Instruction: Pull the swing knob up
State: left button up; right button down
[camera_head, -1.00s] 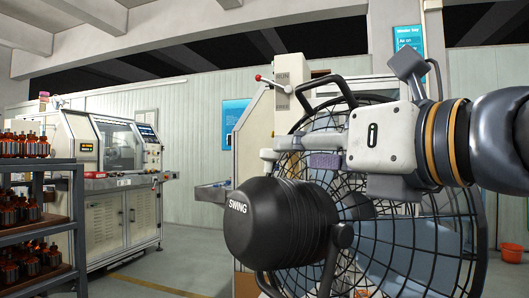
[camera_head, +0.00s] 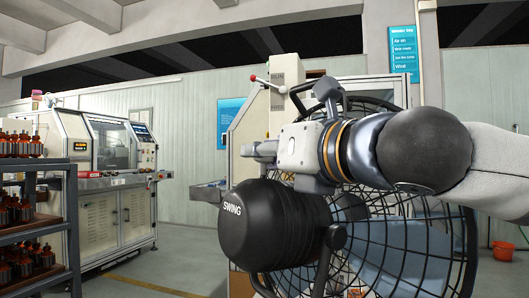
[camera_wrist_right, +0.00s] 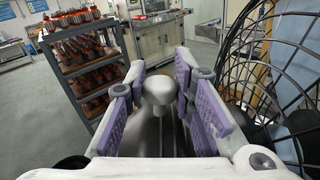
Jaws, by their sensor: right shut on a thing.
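The fan's black motor housing (camera_head: 270,225), marked SWING, faces left in front of its wire cage in the head view. The swing knob (camera_wrist_right: 158,90) is a pale, round-topped knob in the wrist view, between the purple finger pads of my right gripper (camera_wrist_right: 157,100). My right gripper (camera_head: 262,150) is just above the housing in the head view and is shut on the knob. In the head view I cannot make out the knob, which the gripper seems to cover. My left gripper is not in view.
The black wire fan cage (camera_head: 420,240) stands close behind and beside my right arm. A dark shelf (camera_head: 70,215) with several reddish-brown parts stands at the left. A winding machine (camera_head: 110,165) is behind it. An orange bucket (camera_head: 504,251) is at the far right.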

jog(key=shift+f, duration=0.15)
jog(key=c, duration=1.4)
grip_release()
jog(key=v, duration=1.2)
jog(key=shift+f, duration=0.1)
